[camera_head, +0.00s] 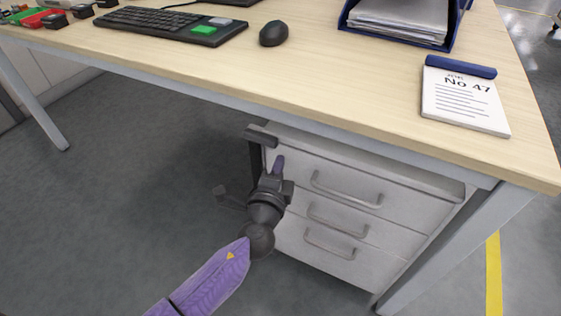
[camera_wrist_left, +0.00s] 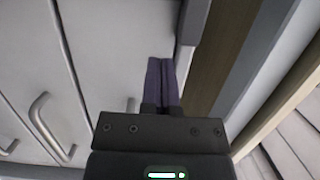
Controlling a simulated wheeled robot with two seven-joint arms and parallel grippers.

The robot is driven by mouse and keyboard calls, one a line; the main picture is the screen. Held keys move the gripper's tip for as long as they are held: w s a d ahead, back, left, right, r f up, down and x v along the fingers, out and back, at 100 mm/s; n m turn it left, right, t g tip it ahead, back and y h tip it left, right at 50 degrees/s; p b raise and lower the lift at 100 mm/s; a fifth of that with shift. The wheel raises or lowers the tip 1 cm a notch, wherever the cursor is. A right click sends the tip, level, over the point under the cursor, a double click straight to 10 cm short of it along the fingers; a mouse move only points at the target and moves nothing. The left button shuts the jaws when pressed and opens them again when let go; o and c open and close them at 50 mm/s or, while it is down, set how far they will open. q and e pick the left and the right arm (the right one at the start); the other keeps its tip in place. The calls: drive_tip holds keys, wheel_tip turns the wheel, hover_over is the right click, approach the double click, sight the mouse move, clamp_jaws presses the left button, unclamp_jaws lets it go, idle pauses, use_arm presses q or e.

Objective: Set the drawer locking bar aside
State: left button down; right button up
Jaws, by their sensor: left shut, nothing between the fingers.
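The grey drawer unit stands under the desk, with three drawers and bar handles; its front (camera_head: 318,215) shows in the head view. A dark locking bar (camera_head: 262,138) is at the unit's upper left front corner, with a short top end and an upright part running down behind my gripper. My left gripper (camera_head: 279,163) is shut and empty, in front of the top drawer close to the bar. In the left wrist view its purple fingers (camera_wrist_left: 162,82) are together beside a dark grey piece (camera_wrist_left: 193,22), likely the bar. I cannot tell whether they touch.
The desk top (camera_head: 330,85) overhangs the unit, and its front edge runs just above my gripper. A keyboard (camera_head: 170,24), a mouse (camera_head: 274,33), a blue paper tray (camera_head: 402,22) and a notepad (camera_head: 466,96) lie on it. The floor left of the unit is clear.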

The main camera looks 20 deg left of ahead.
use_arm(q)
drive_tip(key=p+v, duration=0.1)
drive_tip(key=v, duration=0.7)
drive_tip(key=shift+s+a, duration=0.25)
drive_tip(key=shift+a, duration=0.05)
use_arm(e)
drive_tip(key=shift+w+a+r, duration=0.4)
drive_tip(key=shift+a+r, duration=0.25)
drive_tip(key=shift+a, duration=0.15)
drive_tip(key=shift+d, duration=0.25)
